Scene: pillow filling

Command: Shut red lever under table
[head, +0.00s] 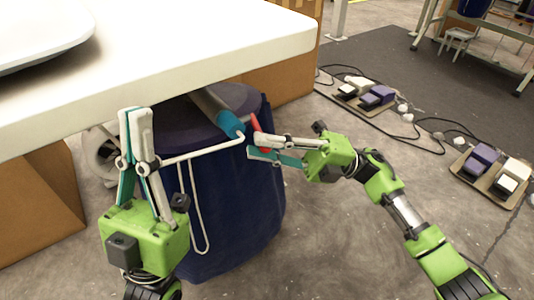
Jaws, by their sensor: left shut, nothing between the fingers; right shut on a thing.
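The red lever (255,123) shows just under the near edge of the white table (240,60), beside the teal end (228,122) of a grey pipe. My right gripper (252,146) reaches in from the right and is shut on the red lever, whose lower part lies between its fingers. My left gripper (136,112) points up in front of the table's edge at the left. Its fingers are shut with nothing between them. The far part of the pipe is hidden under the table.
A dark blue bin (240,210) stands below the pipe, with a white bent rod (190,156) in front of it. Cardboard boxes (280,88) stand under the table. Foot pedals (482,160) and cables lie on the floor at the right.

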